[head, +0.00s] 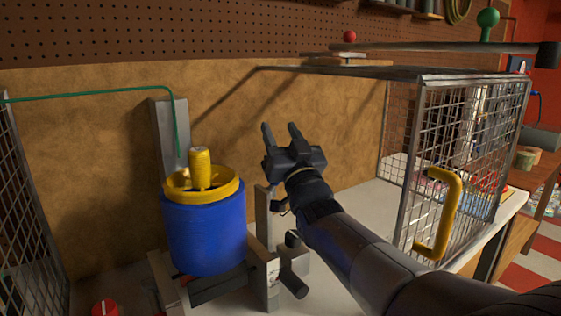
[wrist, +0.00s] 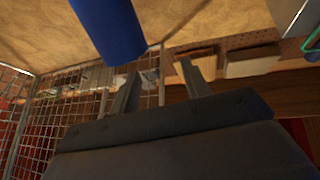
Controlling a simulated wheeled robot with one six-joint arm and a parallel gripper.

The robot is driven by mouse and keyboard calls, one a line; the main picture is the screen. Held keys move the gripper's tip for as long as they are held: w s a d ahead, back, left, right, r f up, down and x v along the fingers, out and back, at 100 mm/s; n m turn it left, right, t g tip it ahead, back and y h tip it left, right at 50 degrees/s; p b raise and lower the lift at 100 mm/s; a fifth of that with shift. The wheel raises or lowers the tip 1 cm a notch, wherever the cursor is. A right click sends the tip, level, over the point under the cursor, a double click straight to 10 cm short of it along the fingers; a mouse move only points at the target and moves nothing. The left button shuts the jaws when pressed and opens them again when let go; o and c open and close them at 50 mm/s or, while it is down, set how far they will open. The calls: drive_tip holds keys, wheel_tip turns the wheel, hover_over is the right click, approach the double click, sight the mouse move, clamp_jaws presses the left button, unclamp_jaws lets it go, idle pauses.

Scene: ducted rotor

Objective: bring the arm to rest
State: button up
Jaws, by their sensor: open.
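My gripper (head: 281,132) is open and empty in the head view. It is raised in the air to the right of the blue ducted rotor (head: 208,235), apart from it, with its fingers pointing up. The rotor has a yellow ring (head: 225,193) on top and a yellow hub (head: 200,165) in its middle. In the wrist view the two fingers of my gripper (wrist: 158,78) stand apart with nothing between them. A blue cylindrical part (wrist: 108,28) shows at the top of that view.
A mesh cage (head: 465,130) with a yellow handle (head: 448,215) stands at the right. Another mesh panel (head: 25,210) stands at the left. A red knob (head: 105,307) is low at the front. A green cable (head: 90,95) runs to the rotor.

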wheel_tip(320, 180, up, 3)
drive_tip(key=shift+r, duration=0.2)
wheel_tip(320, 180, down, 10)
drive_tip(key=shift+f+b, duration=0.2)
drive_tip(key=shift+b, duration=0.35)
drive_tip(key=shift+w+a+r+g+p, duration=0.15)
drive_tip(key=shift+r+g+p, duration=0.25)
drive_tip(key=shift+p, duration=0.8)
drive_tip(key=w+g+p, duration=0.1)
drive_tip(key=p, duration=0.4)
drive_tip(key=w+a+r+n+g+p, duration=0.1)
drive_tip(key=p, duration=0.5)
drive_tip(key=shift+a+g+h, duration=0.1)
drive_tip(key=shift+g+h, duration=0.2)
drive_tip(key=shift+h, duration=0.1)
drive_tip(key=p, duration=0.2)
drive_tip(key=shift+w+a+r+g+p, duration=0.1)
drive_tip(key=shift+w+a+g+p, duration=0.1)
drive_tip(key=shift+g+p, duration=0.15)
drive_tip(key=shift+w+a+g+p, duration=0.1)
drive_tip(key=shift+w+g+p, duration=0.15)
drive_tip(key=shift+p, duration=0.9)
drive_tip(key=shift+w+a+f+p, duration=0.1)
drive_tip(key=shift+f+p, duration=0.1)
drive_tip(key=shift+p, duration=0.3)
